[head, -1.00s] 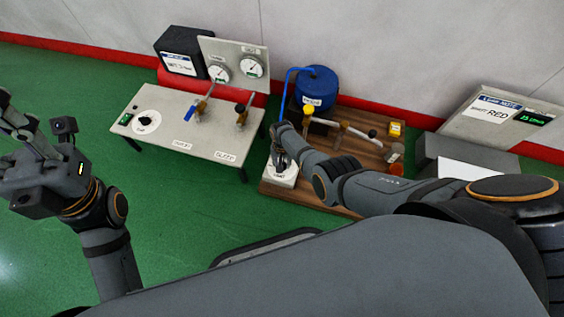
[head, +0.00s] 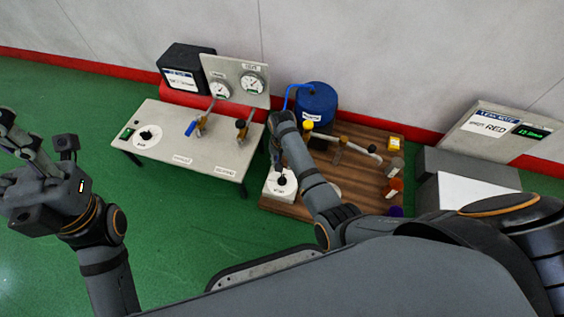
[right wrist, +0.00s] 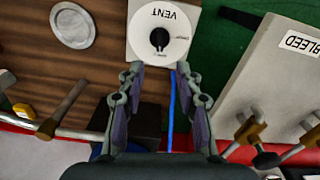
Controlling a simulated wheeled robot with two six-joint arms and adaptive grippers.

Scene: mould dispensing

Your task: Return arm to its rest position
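My right gripper (right wrist: 158,72) is open and empty. In the right wrist view its two fingertips are apart, just short of a white dial block marked VENT (right wrist: 165,15) with a black knob (right wrist: 159,38). In the head view my right arm reaches over the wooden board, with the gripper (head: 277,160) by the far side of the vent block (head: 280,188), its fingers hard to make out. My left gripper (head: 12,150) is raised at the left edge of the head view, partly cut off, away from all objects.
A grey bench (head: 190,158) with gauges (head: 238,83) and valve levers stands left of the board. The wooden board (head: 350,185) carries a blue tank (head: 317,103) and pipes. A grey block (head: 460,165) and a sign stand right. Green floor on the left is clear.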

